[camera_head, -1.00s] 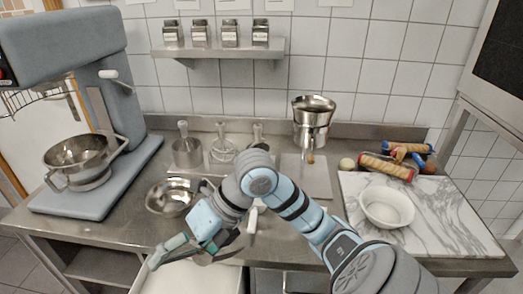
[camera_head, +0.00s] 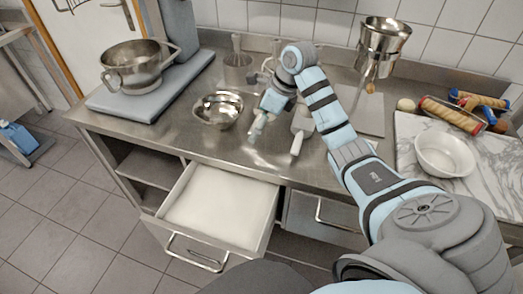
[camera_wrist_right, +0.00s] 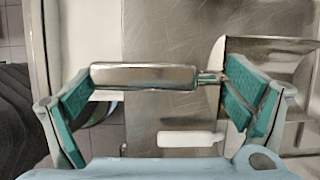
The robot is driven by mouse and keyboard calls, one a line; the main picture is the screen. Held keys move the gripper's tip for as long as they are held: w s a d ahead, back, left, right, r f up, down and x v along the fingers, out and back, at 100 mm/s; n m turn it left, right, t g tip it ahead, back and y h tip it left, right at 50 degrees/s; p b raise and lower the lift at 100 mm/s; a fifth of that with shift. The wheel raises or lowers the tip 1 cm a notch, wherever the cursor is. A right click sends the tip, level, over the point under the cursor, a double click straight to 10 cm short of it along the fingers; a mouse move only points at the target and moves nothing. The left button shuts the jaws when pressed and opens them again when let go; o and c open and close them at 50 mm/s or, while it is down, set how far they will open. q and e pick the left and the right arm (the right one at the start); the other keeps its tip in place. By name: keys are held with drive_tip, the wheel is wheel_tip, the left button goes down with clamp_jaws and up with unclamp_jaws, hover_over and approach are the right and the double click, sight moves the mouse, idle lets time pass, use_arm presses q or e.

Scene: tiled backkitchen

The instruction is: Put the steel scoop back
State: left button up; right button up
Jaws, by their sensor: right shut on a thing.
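My right gripper (camera_head: 258,130) is low over the counter's front part, between a steel bowl and a white-handled scoop. In the right wrist view my right gripper (camera_wrist_right: 160,95) is shut on the steel scoop (camera_wrist_right: 143,76); its shiny handle spans between the teal pads. A thin rod leads from the handle to the right pad; I cannot tell how the rest of it lies. The white-handled scoop (camera_head: 300,130) lies on the counter just right of the gripper; its handle also shows in the wrist view (camera_wrist_right: 190,138). My left gripper is not in view.
An open drawer with white contents (camera_head: 218,205) juts out below the counter. The steel bowl (camera_head: 218,108) stands left of the gripper. A white bowl (camera_head: 444,153) sits on the marble board at right. A mixer bowl (camera_head: 132,65) stands at left.

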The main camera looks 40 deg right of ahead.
wheel_tip(320, 180, down, 9)
drive_tip(key=shift+d+r, duration=0.1)
drive_tip(key=o, duration=1.1)
drive_tip(key=shift+c, duration=0.2)
drive_tip(key=shift+r, duration=0.1)
drive_tip(key=v, duration=1.2)
drive_tip(key=shift+p, duration=0.35)
drive_tip(key=shift+w, duration=0.1)
